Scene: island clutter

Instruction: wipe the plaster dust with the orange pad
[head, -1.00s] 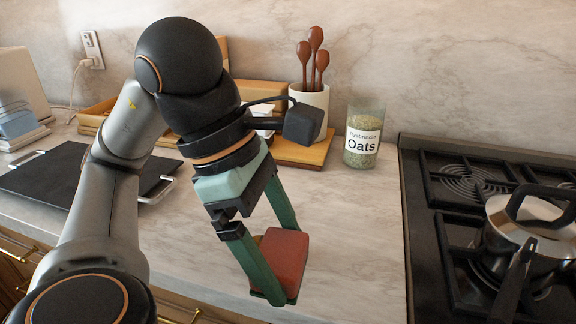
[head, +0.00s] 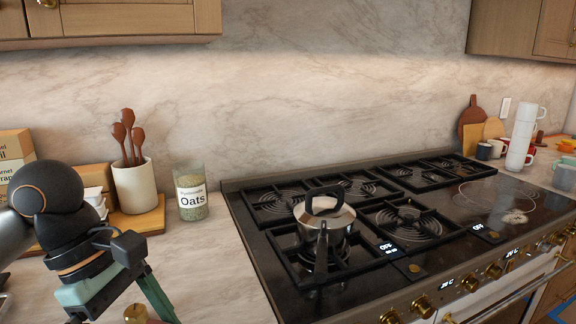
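My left gripper (head: 122,305) is at the lower left, over the front of the counter. Its fingertips are cut off by the bottom edge, so the orange pad is out of view and I cannot see whether they still hold it. A pale whitish patch (head: 515,217), which looks like the plaster dust, lies on the smooth dark right part of the stove top (head: 470,215), near the front. It is far to the right of my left gripper. My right gripper is not in view.
A steel pot (head: 324,222) with a dark handle stands on the front left burner. The oats jar (head: 191,195) and a white crock (head: 134,186) of wooden spoons stand left of the stove. White cups (head: 521,137) and mugs stand beyond it. Upper cabinets (head: 110,18) hang above.

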